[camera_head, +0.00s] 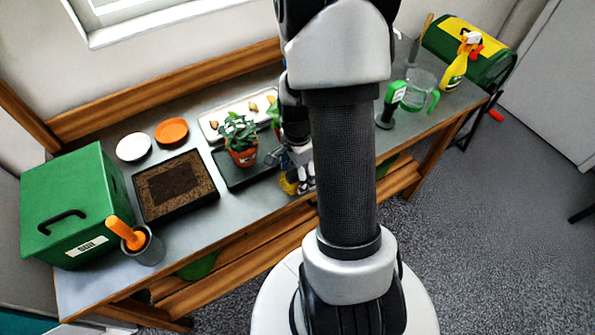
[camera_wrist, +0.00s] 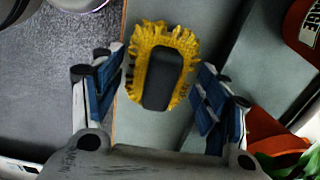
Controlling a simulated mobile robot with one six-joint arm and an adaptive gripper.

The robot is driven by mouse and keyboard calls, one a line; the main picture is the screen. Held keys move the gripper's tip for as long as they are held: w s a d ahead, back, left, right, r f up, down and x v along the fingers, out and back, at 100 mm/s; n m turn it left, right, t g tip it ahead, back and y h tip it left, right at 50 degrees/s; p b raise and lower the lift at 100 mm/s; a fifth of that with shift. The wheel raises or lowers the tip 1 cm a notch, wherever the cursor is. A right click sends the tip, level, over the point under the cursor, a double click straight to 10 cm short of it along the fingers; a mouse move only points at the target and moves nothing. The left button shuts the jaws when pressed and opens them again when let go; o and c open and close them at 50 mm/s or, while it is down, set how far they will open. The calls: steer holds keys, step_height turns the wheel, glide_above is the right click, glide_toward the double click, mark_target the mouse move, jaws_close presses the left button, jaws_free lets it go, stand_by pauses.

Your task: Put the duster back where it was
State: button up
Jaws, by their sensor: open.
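The duster (camera_wrist: 137,62) has a ragged yellow fringe around a dark oblong middle. In the wrist view it sits between my gripper's blue-padded fingers, with gaps at both sides. My gripper (camera_wrist: 159,72) is open. In the head view the gripper (camera_head: 301,178) is at the front edge of the grey bench (camera_head: 190,245), right of the potted plant. A small yellow part of the duster (camera_head: 288,187) shows beside the fingers; my arm hides the rest. I cannot tell whether the duster rests on the bench.
Left on the bench are a green box (camera_head: 65,200), a grey pot with an orange handle (camera_head: 148,252), a soil tray (camera_head: 200,205) and a potted plant (camera_head: 241,157). Right are a green jug (camera_head: 420,88), a yellow spray bottle (camera_head: 454,73) and a green-yellow case (camera_head: 490,65).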

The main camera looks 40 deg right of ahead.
step_height(320, 180, up, 12)
steer(key=p, duration=0.4)
steer(key=a+r+n+t, duration=0.2)
steer(key=a+r+n, duration=0.75)
steer(key=r, duration=0.25)
steer(key=s+a+r+n+t, duration=0.2)
steer(key=s+a+r+n, duration=0.4)
steer(key=s+a+n, duration=0.3)
steer(key=shift+s+a+r+n+t, duration=0.2)
steer(key=shift+a+r+n+t, duration=0.15)
steer(key=shift+a+n, duration=0.7)
steer(key=shift+d, duration=0.15)
